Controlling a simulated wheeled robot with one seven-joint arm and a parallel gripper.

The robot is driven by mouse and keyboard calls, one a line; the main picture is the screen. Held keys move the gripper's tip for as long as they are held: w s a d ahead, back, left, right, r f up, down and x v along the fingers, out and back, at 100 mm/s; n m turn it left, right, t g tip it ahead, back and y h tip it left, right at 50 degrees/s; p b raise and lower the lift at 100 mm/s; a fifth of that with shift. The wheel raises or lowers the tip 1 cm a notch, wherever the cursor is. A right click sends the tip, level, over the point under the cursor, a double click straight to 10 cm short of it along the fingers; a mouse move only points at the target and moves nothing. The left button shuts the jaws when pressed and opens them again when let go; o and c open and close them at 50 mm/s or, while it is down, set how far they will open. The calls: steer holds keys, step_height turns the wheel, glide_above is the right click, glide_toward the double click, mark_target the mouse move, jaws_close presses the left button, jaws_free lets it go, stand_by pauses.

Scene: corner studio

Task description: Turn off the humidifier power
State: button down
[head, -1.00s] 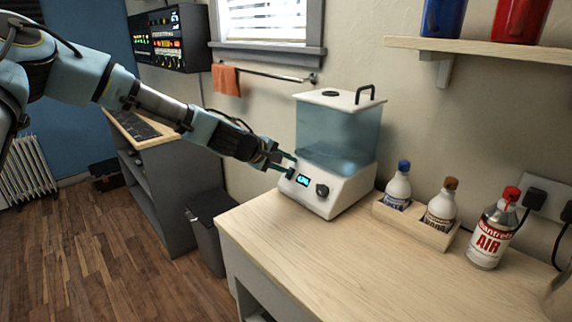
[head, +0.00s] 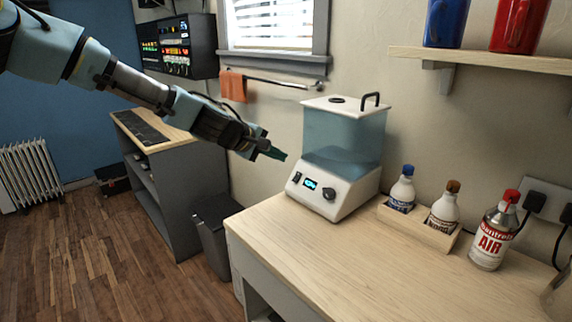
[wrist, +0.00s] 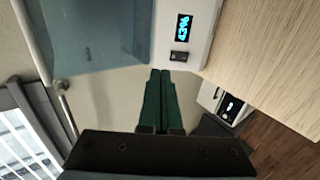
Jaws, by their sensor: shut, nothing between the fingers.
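The humidifier has a blue see-through tank (head: 342,138) with a white lid and black handle, on a white base (head: 330,203). The base's sloped front carries a lit cyan display (head: 310,184), a black knob (head: 329,193) and a small dark power switch (head: 296,177) to the left of the display. The switch (wrist: 179,56) and lit display (wrist: 184,27) also show in the wrist view. My gripper (head: 280,154) is shut and empty, up and left of the switch and apart from the base. In the wrist view its green fingers (wrist: 161,73) lie together, pointing just beside the switch.
The humidifier stands on a wooden counter (head: 330,255). Right of it are a wooden tray (head: 431,234) with two bottles and an air can (head: 492,237). A shelf (head: 500,62) hangs above at right. A towel rail (head: 275,80) and a grey bin (head: 213,235) are at left.

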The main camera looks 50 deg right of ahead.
steer(key=shift+d+r+b+v, duration=0.15)
steer(key=shift+b+v, duration=0.15)
steer(key=shift+v, duration=1.1)
steer(key=shift+d+r+b+v, duration=0.15)
steer(key=shift+b+v, duration=0.15)
steer(key=shift+v, duration=1.05)
steer(key=shift+a, duration=0.1)
steer(key=w+a+f+m+t+y, duration=0.1)
steer(key=w+a+f+y, duration=0.15)
steer(key=a, duration=0.55)
steer(key=w+a+f+y, duration=0.2)
steer(key=a+f, duration=0.2)
steer(key=a, duration=0.5)
steer(key=w+a+f+m+t+y, duration=0.1)
steer(key=w+a+f+y, duration=0.15)
steer(key=a, duration=0.55)
steer(key=s+a+y, duration=0.2)
steer(key=a, duration=1.2)
steer(key=s+a+n+y, duration=0.1)
steer(key=s+a, duration=0.2)
steer(key=a, duration=1)
steer(key=shift+a+r+y, duration=0.4)
steer(key=shift+r, duration=0.05)
steer(key=c, duration=1.6)
jaws_free()
